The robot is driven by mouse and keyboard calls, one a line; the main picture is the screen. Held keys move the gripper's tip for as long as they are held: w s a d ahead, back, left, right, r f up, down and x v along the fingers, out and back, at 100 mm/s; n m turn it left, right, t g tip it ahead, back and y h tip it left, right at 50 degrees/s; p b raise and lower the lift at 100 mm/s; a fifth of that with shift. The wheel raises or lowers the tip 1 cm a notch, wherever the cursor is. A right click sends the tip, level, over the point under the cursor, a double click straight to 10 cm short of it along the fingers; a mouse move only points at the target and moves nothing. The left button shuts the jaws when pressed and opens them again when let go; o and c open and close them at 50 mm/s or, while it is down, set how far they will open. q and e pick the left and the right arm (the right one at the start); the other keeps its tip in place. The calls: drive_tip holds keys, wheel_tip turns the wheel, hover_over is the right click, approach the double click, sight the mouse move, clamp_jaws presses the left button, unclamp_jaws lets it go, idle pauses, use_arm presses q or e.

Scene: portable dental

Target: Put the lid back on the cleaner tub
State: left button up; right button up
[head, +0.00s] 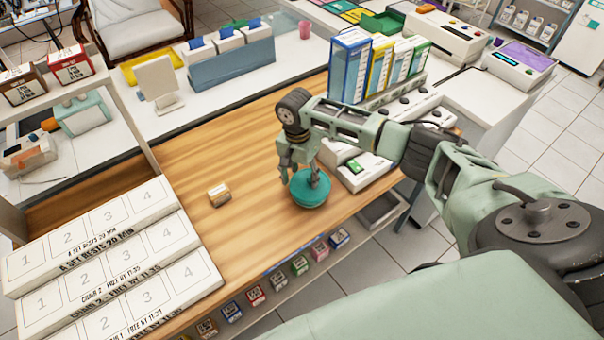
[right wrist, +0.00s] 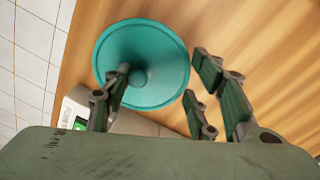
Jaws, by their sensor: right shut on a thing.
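The teal round lid (head: 302,188), with a central knob, is level at the wooden counter's front right. It also shows from above in the right wrist view (right wrist: 150,45). The teal tapering side below it looks like the cleaner tub (head: 312,204); I cannot tell whether the lid is fully seated. My right gripper (head: 301,180) reaches down from above and is shut on the lid. In the right wrist view, one finger lies over the lid by the knob and the others show near its right rim. My left gripper is not in view.
A small box (head: 219,195) lies on the counter left of the tub. A white device with a green screen (head: 359,168) stands close on the right. White numbered trays (head: 100,235) fill the left front, and binders (head: 349,65) stand behind. The counter's middle is clear.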

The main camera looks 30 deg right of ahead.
drive_tip(key=o, duration=0.9)
drive_tip(key=shift+o, duration=0.6)
drive_tip(key=o, duration=0.4)
drive_tip(key=shift+r+p, duration=3.5)
drive_tip(key=shift+p, duration=0.85)
drive_tip(key=shift+c, duration=0.5)
